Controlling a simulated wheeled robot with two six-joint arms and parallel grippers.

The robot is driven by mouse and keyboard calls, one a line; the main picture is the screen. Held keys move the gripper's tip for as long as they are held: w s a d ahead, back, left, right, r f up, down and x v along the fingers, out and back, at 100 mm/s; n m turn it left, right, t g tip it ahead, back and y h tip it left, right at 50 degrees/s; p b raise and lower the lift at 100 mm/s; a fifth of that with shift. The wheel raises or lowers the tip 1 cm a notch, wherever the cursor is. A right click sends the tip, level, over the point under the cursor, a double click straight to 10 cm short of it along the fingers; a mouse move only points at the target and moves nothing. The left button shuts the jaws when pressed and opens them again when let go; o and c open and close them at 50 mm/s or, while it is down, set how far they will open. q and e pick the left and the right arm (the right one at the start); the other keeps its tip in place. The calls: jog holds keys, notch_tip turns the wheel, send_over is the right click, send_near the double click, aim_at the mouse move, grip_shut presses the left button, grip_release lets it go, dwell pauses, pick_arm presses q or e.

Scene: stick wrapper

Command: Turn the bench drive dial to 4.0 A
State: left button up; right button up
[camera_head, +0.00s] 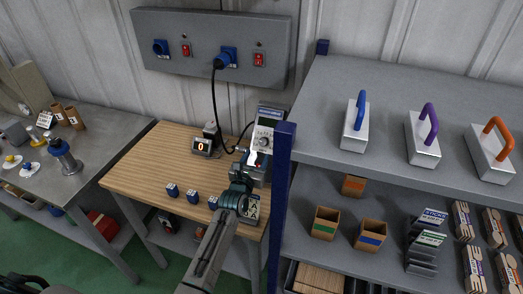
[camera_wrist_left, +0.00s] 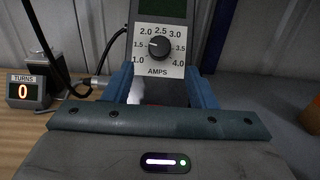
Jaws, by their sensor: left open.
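The bench drive (camera_head: 265,128) stands at the back right of the wooden bench. Its white face carries a round black dial (camera_wrist_left: 159,46), with a printed scale from 1.0 to 4.0 AMPS around it. The dial's pointer is too small to read surely. My left gripper (camera_head: 250,165) is in front of and below the dial in the head view. In the left wrist view its two blue fingers (camera_wrist_left: 160,88) are apart, with the dial face beyond and above them. Nothing is held. The turns display (camera_wrist_left: 25,91) reads 0 and also shows in the head view (camera_head: 202,146).
A blue shelf post (camera_head: 281,175) stands close to the right of my left gripper. Small blue-and-white blocks (camera_head: 192,197) lie on the bench front. A black cable (camera_head: 214,100) hangs from the wall panel (camera_head: 205,40). The bench's left part is clear.

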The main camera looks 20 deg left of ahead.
aim_at(263, 143)
pick_arm(q)
jog(key=w, duration=0.6)
jog(key=shift+w+r+b, duration=0.2)
jog(key=shift+r+b, duration=0.05)
jog(key=shift+b, duration=0.05)
jog(key=shift+c, duration=0.2)
jog(key=c, duration=0.9)
